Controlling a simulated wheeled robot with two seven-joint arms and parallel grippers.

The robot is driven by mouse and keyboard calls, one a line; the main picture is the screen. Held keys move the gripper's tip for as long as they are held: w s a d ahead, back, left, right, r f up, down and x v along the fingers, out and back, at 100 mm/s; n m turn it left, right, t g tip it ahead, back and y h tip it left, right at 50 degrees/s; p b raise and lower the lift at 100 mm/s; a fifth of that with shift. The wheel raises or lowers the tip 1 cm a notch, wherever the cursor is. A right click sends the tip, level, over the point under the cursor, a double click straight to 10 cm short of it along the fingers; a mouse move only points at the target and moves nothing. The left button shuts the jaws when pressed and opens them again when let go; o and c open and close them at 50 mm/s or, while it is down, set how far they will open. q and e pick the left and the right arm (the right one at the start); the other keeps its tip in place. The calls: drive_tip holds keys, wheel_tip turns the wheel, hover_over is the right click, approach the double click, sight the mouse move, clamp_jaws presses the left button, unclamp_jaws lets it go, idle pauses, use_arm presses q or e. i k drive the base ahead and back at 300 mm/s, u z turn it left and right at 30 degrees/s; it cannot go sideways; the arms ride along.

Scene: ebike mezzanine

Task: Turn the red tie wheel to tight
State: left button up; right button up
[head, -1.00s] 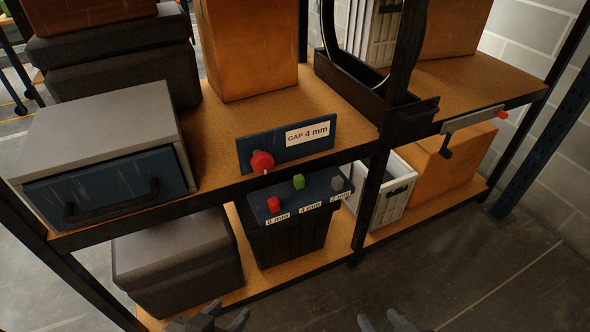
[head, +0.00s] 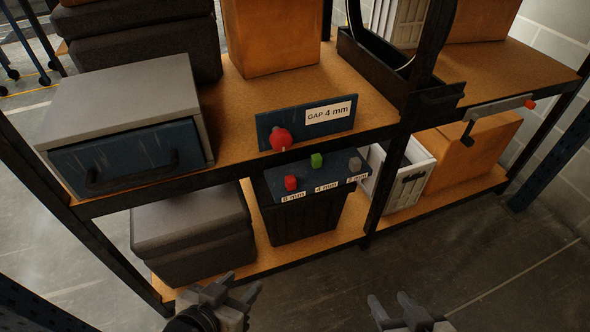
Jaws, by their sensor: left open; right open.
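A red wheel-like knob (head: 280,139) sits on the front of a blue panel (head: 340,124) labelled "GAP 4 mm", at the front edge of the upper shelf. No marking for tight is readable on it. My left gripper (head: 238,284) is at the bottom of the head view, below and in front of the lower shelf, open and empty. My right gripper (head: 390,304) is at the bottom edge, further right, open and empty. Both are well apart from the knob.
Below the panel stands a black bin (head: 300,216) with red, green and grey blocks labelled 8, 4 and 2 mm. A grey-topped drawer box (head: 125,90) stands left. A red-tipped bar (head: 500,107) juts out at right. The floor in front is clear.

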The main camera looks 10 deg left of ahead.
sight(281, 139)
drive_tip(key=k, duration=1.25)
drive_tip(key=u, duration=0.8)
drive_tip(key=i, duration=1.55)
drive_tip(key=z, duration=0.55)
